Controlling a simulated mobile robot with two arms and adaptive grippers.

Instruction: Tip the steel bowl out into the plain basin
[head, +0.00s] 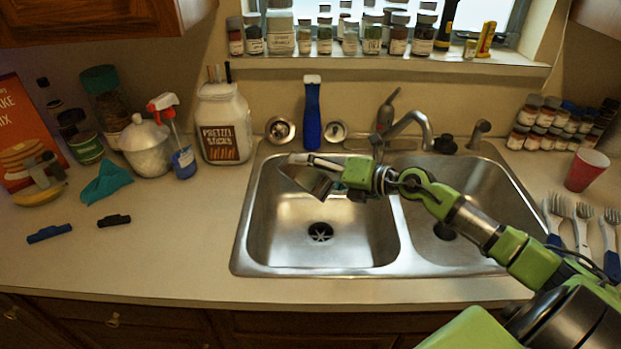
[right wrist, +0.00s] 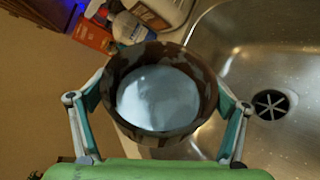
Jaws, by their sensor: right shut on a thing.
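The steel bowl (head: 314,182) is held tilted above the back of the left basin (head: 290,235), its outside dark and shiny. My right gripper (head: 306,166) is shut on it, reaching across from the right. In the right wrist view the bowl (right wrist: 120,120) sits between the two fingers, its mouth toward the camera. Its wall is mottled dark brown and its inside pale blue-grey; whether that is contents or bare metal I cannot tell. The right basin (head: 485,190) lies partly under my arm. My left gripper is not in view.
A faucet (head: 410,128) stands behind the basins and a blue-handled brush (head: 312,115) stands upright behind the left one. A pretzel jar (head: 224,130) and spray bottle (head: 183,160) stand left. A red cup (head: 587,170) and forks are right.

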